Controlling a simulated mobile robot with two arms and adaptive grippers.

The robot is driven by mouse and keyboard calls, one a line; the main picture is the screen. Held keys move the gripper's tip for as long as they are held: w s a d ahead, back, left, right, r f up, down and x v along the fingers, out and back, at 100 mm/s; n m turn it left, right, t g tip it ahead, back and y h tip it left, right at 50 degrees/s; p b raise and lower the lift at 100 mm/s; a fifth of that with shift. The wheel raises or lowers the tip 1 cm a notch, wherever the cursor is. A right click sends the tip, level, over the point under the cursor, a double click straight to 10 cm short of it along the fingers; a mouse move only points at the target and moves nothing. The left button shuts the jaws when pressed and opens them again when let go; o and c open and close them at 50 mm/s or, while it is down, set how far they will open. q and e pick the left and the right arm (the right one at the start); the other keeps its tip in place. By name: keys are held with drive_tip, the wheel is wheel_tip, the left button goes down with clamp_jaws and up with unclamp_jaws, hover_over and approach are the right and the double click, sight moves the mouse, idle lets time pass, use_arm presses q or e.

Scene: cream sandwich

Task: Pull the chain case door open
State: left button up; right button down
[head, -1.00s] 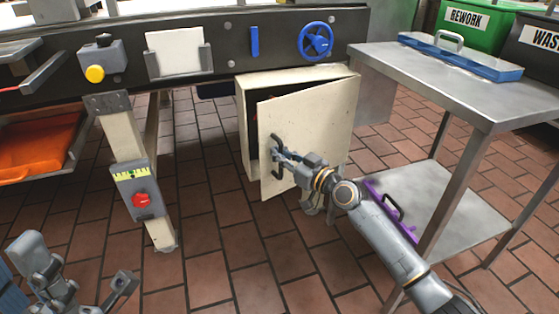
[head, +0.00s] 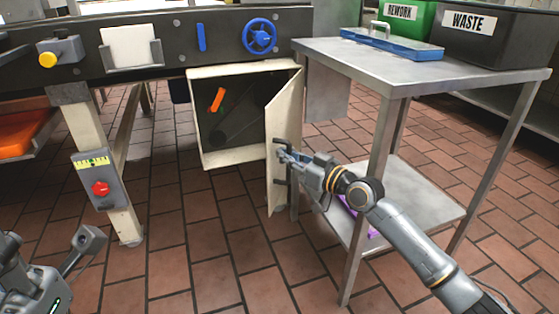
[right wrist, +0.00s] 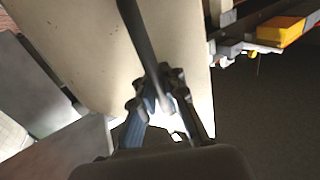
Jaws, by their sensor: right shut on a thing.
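The chain case (head: 196,135) is a cream box under the dark machine frame. Its door (head: 284,125) is hinged on the right side and stands wide open, swung out toward me. Inside the case show an orange piece (head: 217,100) and dark round shapes. My right gripper (head: 284,157) is shut on the door's dark handle (head: 281,178). In the right wrist view the fingers (right wrist: 165,90) close around the dark handle bar (right wrist: 140,35) in front of the cream door panel (right wrist: 75,50).
A steel table (head: 420,70) stands right of the door, with a blue tray (head: 392,45) on top and a lower shelf (head: 420,190). My right arm passes in front of it. A control post (head: 98,180) with a red knob stands left. Tiled floor between is clear.

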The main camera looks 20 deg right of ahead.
drive_tip(key=shift+s+d+f+b, duration=0.3)
drive_tip(key=shift+s+d+b, duration=0.1)
drive_tip(key=shift+s+d, duration=0.4)
drive_tip(key=c, duration=1.4)
unclamp_jaws()
drive_tip(key=shift+s+r, duration=0.1)
drive_tip(key=shift+d+r, duration=0.1)
drive_tip(key=v, duration=1.2)
